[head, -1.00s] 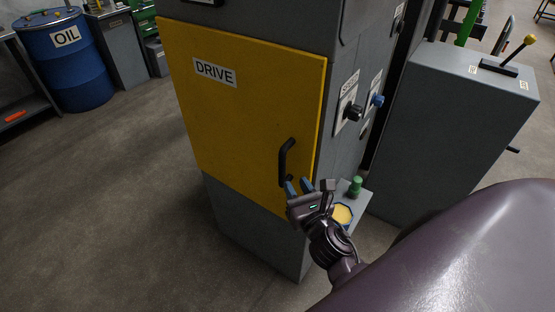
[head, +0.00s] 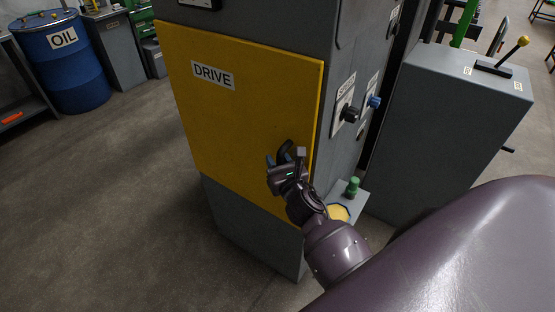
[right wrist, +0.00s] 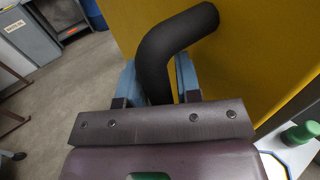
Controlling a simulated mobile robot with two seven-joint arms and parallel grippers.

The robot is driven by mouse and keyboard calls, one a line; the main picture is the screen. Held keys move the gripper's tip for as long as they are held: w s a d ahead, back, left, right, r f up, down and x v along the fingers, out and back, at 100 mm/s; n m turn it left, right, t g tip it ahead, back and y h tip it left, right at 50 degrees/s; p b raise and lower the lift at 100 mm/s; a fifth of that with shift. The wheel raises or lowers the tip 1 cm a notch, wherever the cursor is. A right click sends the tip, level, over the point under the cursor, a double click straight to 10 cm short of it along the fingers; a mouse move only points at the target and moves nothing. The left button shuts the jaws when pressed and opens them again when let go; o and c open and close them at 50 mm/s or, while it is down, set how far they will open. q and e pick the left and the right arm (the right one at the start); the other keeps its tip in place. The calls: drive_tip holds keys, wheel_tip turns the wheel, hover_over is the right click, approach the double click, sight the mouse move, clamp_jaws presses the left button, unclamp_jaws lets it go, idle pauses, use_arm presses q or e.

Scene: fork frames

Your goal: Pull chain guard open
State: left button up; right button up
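The yellow guard door (head: 235,120), labelled DRIVE, is closed flat on the front of a grey machine cabinet. Its black bar handle (head: 287,147) is near the door's right edge, partly hidden by my right gripper (head: 279,160). In the right wrist view the bent black handle (right wrist: 160,65) passes between the two blue fingers of the gripper (right wrist: 158,78). The yellow door (right wrist: 250,50) is behind the handle. My left gripper is out of view.
A small shelf with a green knob (head: 352,187) and a yellow-topped round item (head: 338,212) juts out beside my right wrist. Dials (head: 350,112) are on the cabinet's side. A blue oil drum (head: 65,65) stands far left. Floor in front of the door is clear.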

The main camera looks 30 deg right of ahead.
drive_tip(key=shift+w, duration=0.1)
clamp_jaws()
idle(0.4)
